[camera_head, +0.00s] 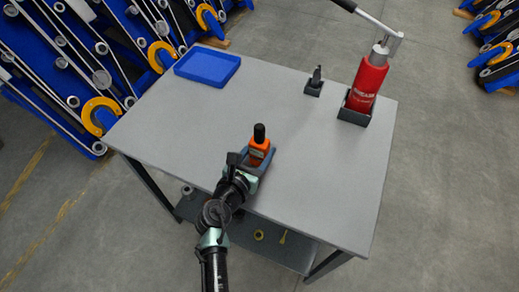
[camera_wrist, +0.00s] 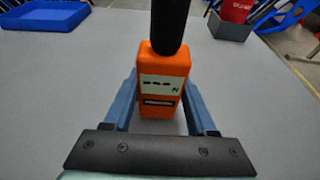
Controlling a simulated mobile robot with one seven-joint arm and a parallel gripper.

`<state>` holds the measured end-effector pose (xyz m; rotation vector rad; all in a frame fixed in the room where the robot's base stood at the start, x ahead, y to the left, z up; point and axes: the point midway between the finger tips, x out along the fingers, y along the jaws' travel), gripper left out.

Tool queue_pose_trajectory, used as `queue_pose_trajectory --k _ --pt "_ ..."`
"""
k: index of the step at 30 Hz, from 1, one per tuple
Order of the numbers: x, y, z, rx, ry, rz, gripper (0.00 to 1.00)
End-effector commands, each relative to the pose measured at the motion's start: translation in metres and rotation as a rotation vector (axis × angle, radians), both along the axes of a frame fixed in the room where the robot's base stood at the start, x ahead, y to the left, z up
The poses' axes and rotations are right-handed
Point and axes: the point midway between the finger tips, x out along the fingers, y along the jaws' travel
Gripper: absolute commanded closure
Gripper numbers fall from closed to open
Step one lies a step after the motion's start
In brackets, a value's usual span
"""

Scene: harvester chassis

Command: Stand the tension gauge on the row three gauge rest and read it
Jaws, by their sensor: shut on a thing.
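The tension gauge (camera_head: 259,147) is an orange block with a black rounded top. It stands upright at the near side of the grey table. In the wrist view the gauge (camera_wrist: 163,75) fills the middle. Its pale display faces me and shows dashes and an "N". My gripper (camera_wrist: 161,100) has one blue-grey finger on each side of the gauge and is shut on it. In the head view my gripper (camera_head: 260,158) reaches in from the near edge. The gauge's underside is hidden. I cannot make out a row three gauge rest.
On the table (camera_head: 215,115) are a blue tray (camera_head: 207,66), a small dark holder (camera_head: 313,89) and a red bottle with a lever (camera_head: 367,85) in a grey box. The table's middle is clear. Blue machines (camera_head: 70,70) with orange rings stand at left and far right.

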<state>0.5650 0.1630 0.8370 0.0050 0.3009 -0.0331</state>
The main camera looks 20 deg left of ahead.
Motion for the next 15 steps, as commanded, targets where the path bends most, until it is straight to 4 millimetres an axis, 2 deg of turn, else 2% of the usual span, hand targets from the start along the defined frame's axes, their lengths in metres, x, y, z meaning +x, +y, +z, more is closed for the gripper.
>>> queue_pose_trajectory --k 1,15 --pt "0.001 0.000 0.010 0.000 -0.004 0.001 1.00" --pt "0.001 0.000 0.044 0.000 -0.003 0.000 1.00"
